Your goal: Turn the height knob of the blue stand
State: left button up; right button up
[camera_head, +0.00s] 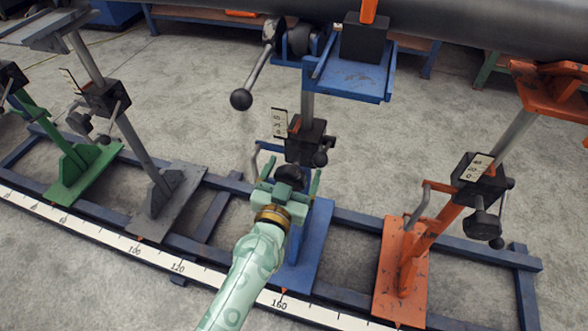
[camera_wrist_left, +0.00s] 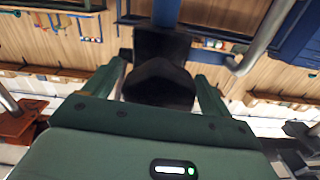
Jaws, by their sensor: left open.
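The blue stand (camera_head: 315,235) is in the middle of the head view, with a black clamp block (camera_head: 306,140) on its grey post. Its black height knob (camera_head: 290,174) sticks out toward my left arm. In the left wrist view the dark knob (camera_wrist_left: 158,84) fills the middle. My left gripper (camera_head: 290,180) is open, with one green finger on each side of the knob. The wrist view shows the fingers beside it, but I cannot tell whether they touch it. My right gripper is not in view.
A bent crank handle (camera_head: 255,160) is close to the left finger. A black ball lever (camera_head: 241,99) hangs above left. An orange stand (camera_head: 402,270) is right, a grey stand (camera_head: 165,200) left. A ruler rail (camera_head: 120,243) runs in front; a big grey pipe (camera_head: 480,30) lies behind.

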pick_arm(q)
jog(key=shift+w+d, duration=0.2)
jog(key=shift+w, duration=0.35)
jog(key=c, duration=1)
jog(key=shift+n, duration=0.3)
